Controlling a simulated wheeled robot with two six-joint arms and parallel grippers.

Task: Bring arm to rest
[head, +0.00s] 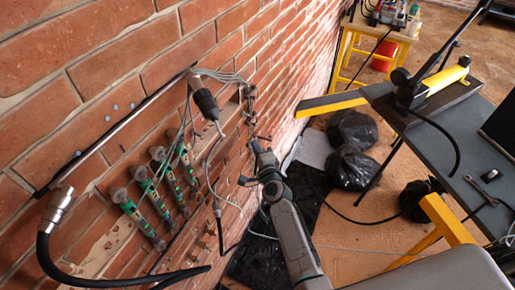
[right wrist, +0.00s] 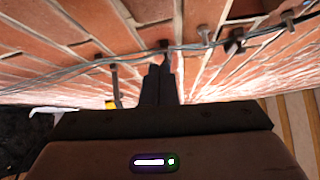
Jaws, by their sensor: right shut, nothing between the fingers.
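My right gripper (head: 256,147) is at the middle of the head view, close to the brick wall, at the end of my grey right arm. It is shut and empty. I cannot tell whether the tips touch the cable or the wall. My left gripper is not in view.
Black bags (head: 350,165) lie on the floor. A yellow-framed table (head: 385,32) stands behind.

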